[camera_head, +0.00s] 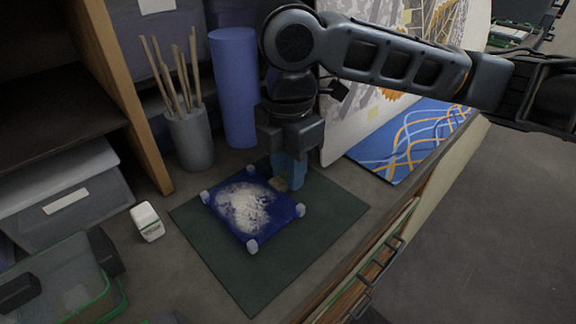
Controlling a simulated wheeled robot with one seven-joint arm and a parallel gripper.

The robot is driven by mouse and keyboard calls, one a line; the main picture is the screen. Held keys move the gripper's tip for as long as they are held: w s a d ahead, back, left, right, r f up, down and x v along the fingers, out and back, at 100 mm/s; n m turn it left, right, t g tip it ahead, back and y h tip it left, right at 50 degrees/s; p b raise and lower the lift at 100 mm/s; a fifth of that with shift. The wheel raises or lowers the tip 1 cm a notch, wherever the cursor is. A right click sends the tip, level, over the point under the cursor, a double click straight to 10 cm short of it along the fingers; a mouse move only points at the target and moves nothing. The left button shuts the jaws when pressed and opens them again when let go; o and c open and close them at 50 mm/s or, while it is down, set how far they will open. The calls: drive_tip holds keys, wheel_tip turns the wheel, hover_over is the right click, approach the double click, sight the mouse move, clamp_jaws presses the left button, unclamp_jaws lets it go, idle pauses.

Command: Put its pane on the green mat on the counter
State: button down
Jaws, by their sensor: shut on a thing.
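A dark blue pane (244,207) with a cloudy white patch and pale corner caps is over the middle of the green mat (249,288). It looks about level. I cannot tell whether its caps touch the mat or it hangs just above. The mat lies flat on the counter (185,250). My gripper (284,180) points down at the pane's far right edge, between two corner caps, and is shut on it. A small olive-brown piece shows at the fingertips, and the exact grip is partly hidden.
A small white box (147,222) stands left of the mat. A green-rimmed clear container (60,285) is at lower left. A grey cup of sticks (189,138) and a blue roll (234,88) stand behind. A patterned blue sheet (408,142) lies to the right.

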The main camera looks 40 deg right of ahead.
drive_tip(key=shift+f, duration=0.2)
drive_tip(key=c, duration=0.9)
unclamp_jaws()
wheel_tip(320, 180, up, 12)
drive_tip(key=shift+r, duration=0.25)
